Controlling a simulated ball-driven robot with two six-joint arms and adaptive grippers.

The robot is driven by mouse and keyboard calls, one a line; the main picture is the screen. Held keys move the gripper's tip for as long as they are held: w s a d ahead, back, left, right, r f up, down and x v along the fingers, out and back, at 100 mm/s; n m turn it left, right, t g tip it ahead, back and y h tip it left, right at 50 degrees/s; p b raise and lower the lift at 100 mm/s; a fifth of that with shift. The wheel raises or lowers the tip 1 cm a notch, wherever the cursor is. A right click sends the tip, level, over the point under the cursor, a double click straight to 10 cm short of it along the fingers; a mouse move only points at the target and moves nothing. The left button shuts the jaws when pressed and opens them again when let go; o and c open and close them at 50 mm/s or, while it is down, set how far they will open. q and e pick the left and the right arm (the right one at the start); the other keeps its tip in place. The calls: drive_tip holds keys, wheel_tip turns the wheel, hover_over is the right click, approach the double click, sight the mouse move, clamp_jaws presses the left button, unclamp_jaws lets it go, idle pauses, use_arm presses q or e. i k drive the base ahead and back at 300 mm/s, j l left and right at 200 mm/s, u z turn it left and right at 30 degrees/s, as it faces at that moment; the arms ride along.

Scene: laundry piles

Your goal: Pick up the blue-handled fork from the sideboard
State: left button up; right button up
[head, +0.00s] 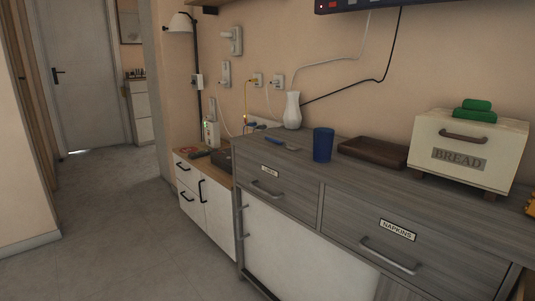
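The grey wood sideboard (335,184) runs along the wall from the middle to the right of the head view. A small, slim blue item (275,141) lies flat on its top near the left end, with a greyish part reaching to the right. It may be the blue-handled fork, but it is too small for me to make out any tines. Neither of my grippers is in view.
A blue cup (323,144), a white vase (292,110), a dark brown tray (374,148) and a bread box (467,147) stand on the sideboard. A lower white cabinet (209,196) adjoins its left end. The floor (130,235) at left is clear.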

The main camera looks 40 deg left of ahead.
sight(279, 142)
drive_tip(key=u, duration=1.05)
